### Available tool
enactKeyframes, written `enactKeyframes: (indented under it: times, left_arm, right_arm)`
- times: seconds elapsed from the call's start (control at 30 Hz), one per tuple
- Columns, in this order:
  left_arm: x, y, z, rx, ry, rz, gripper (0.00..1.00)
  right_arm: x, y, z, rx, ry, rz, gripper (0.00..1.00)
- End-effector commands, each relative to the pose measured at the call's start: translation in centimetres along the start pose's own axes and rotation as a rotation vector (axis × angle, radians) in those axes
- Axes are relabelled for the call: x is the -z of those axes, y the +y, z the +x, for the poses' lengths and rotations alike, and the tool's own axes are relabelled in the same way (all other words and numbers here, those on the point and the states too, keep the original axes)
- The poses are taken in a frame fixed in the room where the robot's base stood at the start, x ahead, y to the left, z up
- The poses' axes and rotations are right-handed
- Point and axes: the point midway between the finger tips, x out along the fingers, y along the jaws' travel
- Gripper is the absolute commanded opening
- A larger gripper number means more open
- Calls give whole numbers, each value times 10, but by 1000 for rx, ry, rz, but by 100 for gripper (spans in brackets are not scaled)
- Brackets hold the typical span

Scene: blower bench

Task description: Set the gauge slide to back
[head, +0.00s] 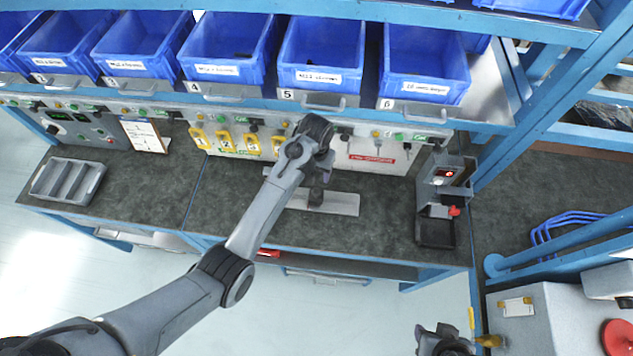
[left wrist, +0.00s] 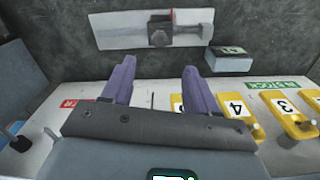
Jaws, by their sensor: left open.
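The gauge slide stands on a pale metal plate (head: 340,204) on the dark bench. Its dark block (head: 316,197) is partly hidden by my left gripper in the head view. In the left wrist view the plate (left wrist: 108,30) carries a rail with the dark block (left wrist: 160,28) near its middle. My left gripper (head: 323,172) is above the bench behind the plate. In the left wrist view its two purple fingers (left wrist: 160,75) are spread and empty, apart from the block. My right gripper (head: 443,338) shows only partly at the bottom edge; its fingers cannot be made out.
Blue bins (head: 320,52) line a shelf above the back panel. Yellow numbered tags (head: 226,142) hang on the panel. A grey tray (head: 68,181) lies at left and a device (head: 442,190) stands at right.

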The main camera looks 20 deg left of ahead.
Motion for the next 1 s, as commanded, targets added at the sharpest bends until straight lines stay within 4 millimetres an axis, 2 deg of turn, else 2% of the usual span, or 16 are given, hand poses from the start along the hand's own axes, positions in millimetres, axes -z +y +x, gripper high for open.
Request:
enactKeyframes:
  times: [0.17,0.5,0.7,1.0]
  left_arm:
    - [2,1,13,1,-8,-1,59]
    - [1,0,67,2,-7,0,59]
    - [2,0,91,2,-4,0,59]
    - [2,0,104,2,-2,0,59]
  right_arm:
    - [0,-1,1,3,-1,3,43]
    - [-3,-1,8,3,-2,3,43]
    - [-4,-1,11,1,-3,0,43]
    - [-5,1,13,-4,-4,-6,43]
